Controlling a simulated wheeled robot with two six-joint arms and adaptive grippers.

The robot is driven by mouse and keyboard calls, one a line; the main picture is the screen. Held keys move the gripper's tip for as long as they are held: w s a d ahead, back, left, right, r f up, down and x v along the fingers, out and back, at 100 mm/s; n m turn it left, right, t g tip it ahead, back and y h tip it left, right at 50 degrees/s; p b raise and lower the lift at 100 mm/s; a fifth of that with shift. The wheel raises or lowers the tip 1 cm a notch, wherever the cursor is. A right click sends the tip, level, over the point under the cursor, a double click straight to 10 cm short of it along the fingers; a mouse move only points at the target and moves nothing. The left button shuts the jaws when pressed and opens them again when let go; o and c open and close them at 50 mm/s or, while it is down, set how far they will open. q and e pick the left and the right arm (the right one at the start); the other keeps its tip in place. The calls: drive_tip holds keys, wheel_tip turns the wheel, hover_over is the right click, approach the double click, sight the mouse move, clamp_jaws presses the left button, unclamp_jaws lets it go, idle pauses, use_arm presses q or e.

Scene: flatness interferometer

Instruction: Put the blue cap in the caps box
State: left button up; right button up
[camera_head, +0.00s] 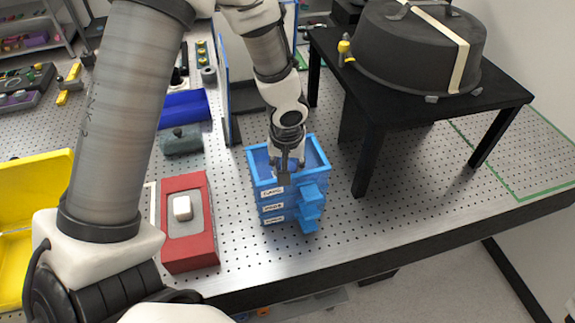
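My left gripper (285,177) points down into the open top of a stack of blue boxes (322,152). The fingertips are small and dark there, and I cannot tell whether they are apart or hold anything. The stack has white labels on its front, too small to read surely, and blue tabs jutting out at its right side. I cannot tell which level is the caps box. I cannot pick out the blue cap; the gripper and box walls hide part of the top box's inside. My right gripper is not in view.
A red tray (202,255) with a white block (182,208) lies left of the stack. A yellow bin (45,170) and a blue bin (185,105) are farther left. A black stand (400,115) with a large dark drum (415,45) stands to the right. The front right bench surface is clear.

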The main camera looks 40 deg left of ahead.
use_arm(q)
drive_tip(key=shift+s+f, duration=0.1)
drive_tip(key=shift+f, duration=0.25)
drive_tip(key=o, duration=0.9)
drive_tip(key=shift+a, duration=0.15)
drive_tip(key=shift+c, duration=0.2)
drive_tip(key=shift+w+a, duration=0.1)
drive_tip(key=shift+w, duration=0.1)
drive_tip(key=shift+s, duration=0.1)
drive_tip(key=shift+r+p, duration=0.35)
drive_tip(key=shift+r, duration=0.15)
drive_tip(key=r, duration=0.1)
drive_tip(key=r+p, duration=0.1)
drive_tip(key=r, duration=0.3)
drive_tip(key=shift+s+d+r, duration=0.15)
drive_tip(key=shift+d, duration=0.1)
wheel_tip(320, 180, up, 6)
drive_tip(key=s, duration=0.1)
drive_tip(key=shift+d+r, duration=0.15)
drive_tip(key=shift+d, duration=0.15)
